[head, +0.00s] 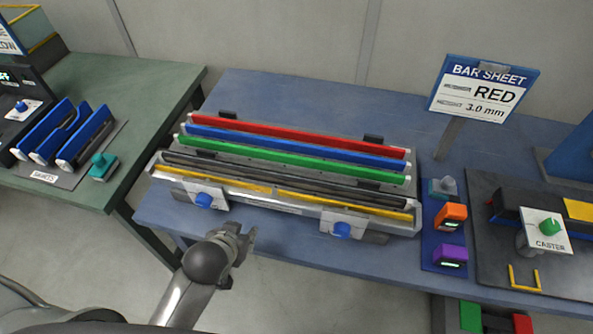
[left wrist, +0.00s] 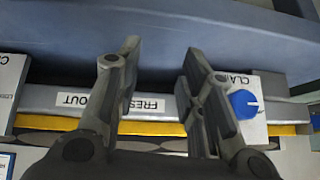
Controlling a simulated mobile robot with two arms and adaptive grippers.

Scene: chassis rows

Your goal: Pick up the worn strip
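A long rack (head: 290,203) on the blue table holds a yellow strip (head: 335,202) along its front, with a black bar (head: 290,181) behind it. No label reading "worn" is legible, so I cannot tell for sure which strip is the worn one. Two clamps with blue knobs, a left one (head: 204,199) and a right one (head: 342,230), sit at the rack's front. My left gripper (head: 250,243) is open and empty in front of the rack, between the clamps. In the left wrist view its fingers (left wrist: 161,58) are apart, with the yellow strip (left wrist: 152,128) beyond them. My right gripper is not in view.
Red (head: 300,133), blue (head: 300,146) and green (head: 300,160) bars lie behind the black one. A sign (head: 483,91) reads "BAR SHEET RED 3.0 mm". Small coloured blocks (head: 451,217) stand right of the rack. A green table (head: 150,85) is at left.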

